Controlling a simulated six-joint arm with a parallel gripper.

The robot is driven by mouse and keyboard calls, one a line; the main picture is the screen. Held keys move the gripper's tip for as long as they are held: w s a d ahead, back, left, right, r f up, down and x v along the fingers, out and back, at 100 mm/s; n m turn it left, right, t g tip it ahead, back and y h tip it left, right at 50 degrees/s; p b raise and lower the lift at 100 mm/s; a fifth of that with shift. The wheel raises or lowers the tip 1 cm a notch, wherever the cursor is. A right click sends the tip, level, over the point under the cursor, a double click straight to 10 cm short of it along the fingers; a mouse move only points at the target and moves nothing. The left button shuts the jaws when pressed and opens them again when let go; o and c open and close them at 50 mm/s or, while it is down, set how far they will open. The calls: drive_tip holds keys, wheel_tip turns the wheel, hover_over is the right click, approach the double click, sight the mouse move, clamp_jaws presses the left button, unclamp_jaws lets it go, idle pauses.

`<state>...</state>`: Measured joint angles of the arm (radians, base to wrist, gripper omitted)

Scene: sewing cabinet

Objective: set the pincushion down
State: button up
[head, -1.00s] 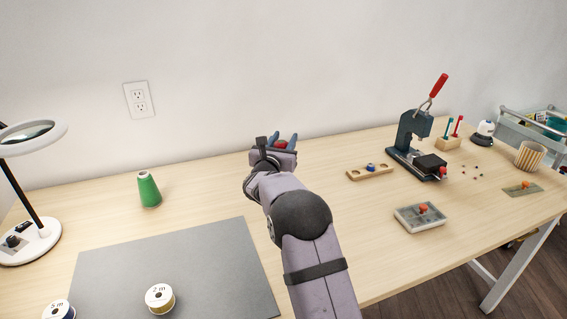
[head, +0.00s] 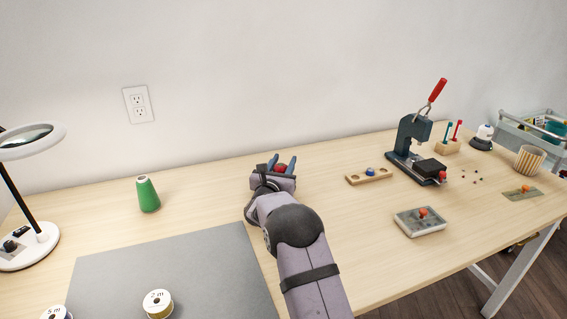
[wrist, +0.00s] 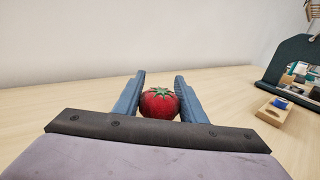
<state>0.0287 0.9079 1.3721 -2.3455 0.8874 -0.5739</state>
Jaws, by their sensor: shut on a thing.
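The pincushion is a red tomato shape with a green star top. In the wrist view the pincushion (wrist: 159,103) sits between the two blue fingers of my gripper (wrist: 160,92), which is shut on it. In the head view the pincushion (head: 281,168) shows as a small red patch between the fingertips of my gripper (head: 280,165), over the back middle of the table (head: 215,190). The pincushion's underside is hidden by my gripper, so I cannot tell whether it touches the tabletop.
A green thread cone (head: 148,196) stands to the left. A wooden holder (head: 369,176) with a blue piece lies to the right, near the press (head: 411,140). A grey mat (head: 205,250) and ribbon spool (head: 158,304) are at front left. The tabletop around my gripper is clear.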

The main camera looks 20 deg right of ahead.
drive_tip(key=shift+f+b, duration=0.2)
drive_tip(key=shift+b, duration=0.1)
drive_tip(key=o, duration=1.1)
drive_tip(key=shift+r, duration=0.1)
drive_tip(key=shift+c, duration=0.2)
drive_tip(key=shift+r+p, duration=0.2)
drive_tip(key=shift+p, duration=0.2)
drive_tip(key=v, duration=1.2)
drive_tip(key=shift+b, duration=0.35)
